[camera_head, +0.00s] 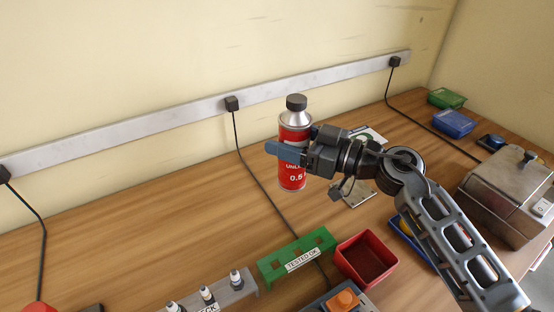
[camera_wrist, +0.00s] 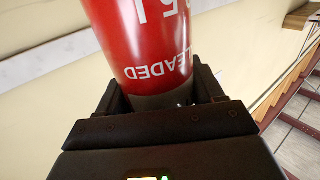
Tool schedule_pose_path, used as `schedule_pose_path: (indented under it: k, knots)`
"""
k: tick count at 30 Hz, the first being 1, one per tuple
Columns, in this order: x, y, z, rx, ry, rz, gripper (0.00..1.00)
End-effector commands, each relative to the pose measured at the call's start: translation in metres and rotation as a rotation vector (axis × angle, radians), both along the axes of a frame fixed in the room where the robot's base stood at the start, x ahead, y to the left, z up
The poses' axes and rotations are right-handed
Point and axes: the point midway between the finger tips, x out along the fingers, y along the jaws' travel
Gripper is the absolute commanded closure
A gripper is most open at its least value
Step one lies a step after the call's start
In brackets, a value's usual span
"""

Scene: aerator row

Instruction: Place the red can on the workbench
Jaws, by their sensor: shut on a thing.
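The red can (camera_head: 293,178) has a grey band near the top and a black cap, and it is upright in the head view. My gripper (camera_head: 290,152) is shut around the can's middle, with a blue finger across its front. In the wrist view the red can (camera_wrist: 150,40) fills the upper middle between the gripper's jaws (camera_wrist: 165,95), its lettering upside down. The wooden workbench (camera_head: 140,235) runs below and behind the can. I cannot tell for certain whether the can's base touches it.
A green "TESTED OK" rack (camera_head: 290,258), a red bin (camera_head: 366,258) and a grey rack (camera_head: 225,292) line the front. A metal box (camera_head: 510,190), a blue tray (camera_head: 454,123) and a green tray (camera_head: 446,98) stand right.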

Motion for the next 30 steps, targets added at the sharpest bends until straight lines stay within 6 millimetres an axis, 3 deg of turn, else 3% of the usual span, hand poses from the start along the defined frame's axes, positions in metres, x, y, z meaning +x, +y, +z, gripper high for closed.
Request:
schedule_pose_path:
  k: [6,17,30]
  knots:
    - [0.002,0.024,-0.014,0.001,0.000,0.001,0.73]
    - [0.002,0.026,-0.054,0.001,0.002,-0.001,0.73]
    - [0.002,0.026,-0.058,0.001,0.000,0.000,0.73]
